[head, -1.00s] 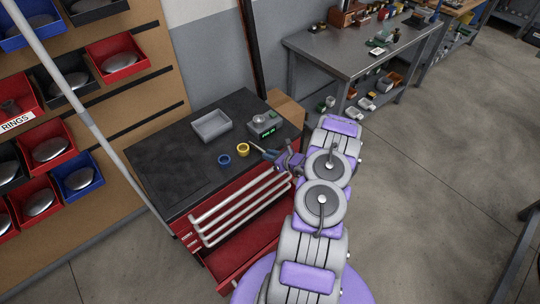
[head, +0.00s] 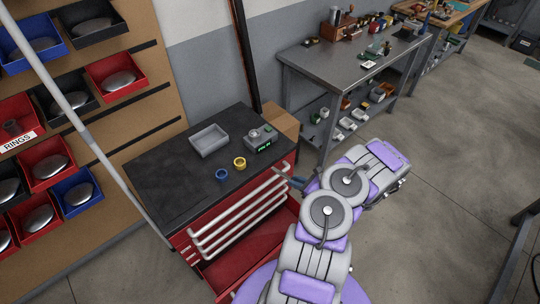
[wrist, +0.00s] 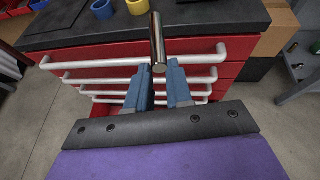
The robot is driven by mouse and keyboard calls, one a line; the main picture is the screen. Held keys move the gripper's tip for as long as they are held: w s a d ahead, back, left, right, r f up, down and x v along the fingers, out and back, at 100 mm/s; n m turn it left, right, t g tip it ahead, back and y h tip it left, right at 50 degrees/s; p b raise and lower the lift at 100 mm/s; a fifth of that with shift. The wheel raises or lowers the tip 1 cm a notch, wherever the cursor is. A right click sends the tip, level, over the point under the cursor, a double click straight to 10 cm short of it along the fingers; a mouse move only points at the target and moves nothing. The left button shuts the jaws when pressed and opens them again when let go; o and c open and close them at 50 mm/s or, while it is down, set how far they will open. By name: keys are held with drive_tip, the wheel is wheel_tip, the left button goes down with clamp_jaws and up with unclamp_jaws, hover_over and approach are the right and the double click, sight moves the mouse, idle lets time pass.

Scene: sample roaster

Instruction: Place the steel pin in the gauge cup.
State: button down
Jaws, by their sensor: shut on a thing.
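The steel pin (wrist: 157,38) is a shiny bare cylinder, held lengthwise between my blue fingers in the wrist view, its near end facing the camera. My gripper (wrist: 159,66) is shut on it, in front of the red cabinet and off the black worktop. In the head view my gripper (head: 291,181) is at the cabinet's front right corner, and the pin cannot be made out. A grey gauge (head: 262,140) with a green display and a small round part on top stands at the worktop's right end. I cannot tell clearly whether that part is the gauge cup.
A blue ring-like cup (head: 222,175) and a yellow one (head: 239,163) stand near the worktop's front edge. A grey tray (head: 209,140) lies behind them. White bar handles (head: 240,222) stick out from the cabinet, and a low drawer (head: 245,264) is open. The worktop's left side is clear.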

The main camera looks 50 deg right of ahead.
drive_tip(key=w+a+r+n+y, duration=0.1)
drive_tip(key=w+a+r, duration=0.4)
drive_tip(key=w+r, duration=0.7)
drive_tip(key=w+a+r, duration=0.6)
drive_tip(key=w+r, duration=0.4)
drive_tip(key=w, duration=0.3)
drive_tip(key=w+a+r+y, duration=0.1)
drive_tip(key=w+a+r, duration=0.2)
drive_tip(key=a+r, duration=0.35)
drive_tip(key=w+a+r, duration=0.3)
drive_tip(key=a+r, duration=0.2)
drive_tip(key=a, duration=0.2)
drive_tip(key=s+a+r+n, duration=0.1)
drive_tip(key=a+r, duration=0.4)
drive_tip(key=a, duration=0.3)
drive_tip(key=s+a+r+y, duration=0.1)
drive_tip(key=s+a+r, duration=0.1)
drive_tip(key=a+r, duration=0.3)
drive_tip(key=a, duration=0.4)
drive_tip(key=shift+a+n+g, duration=0.3)
drive_tip(key=shift+n, duration=0.1)
drive_tip(key=shift+d, duration=0.15)
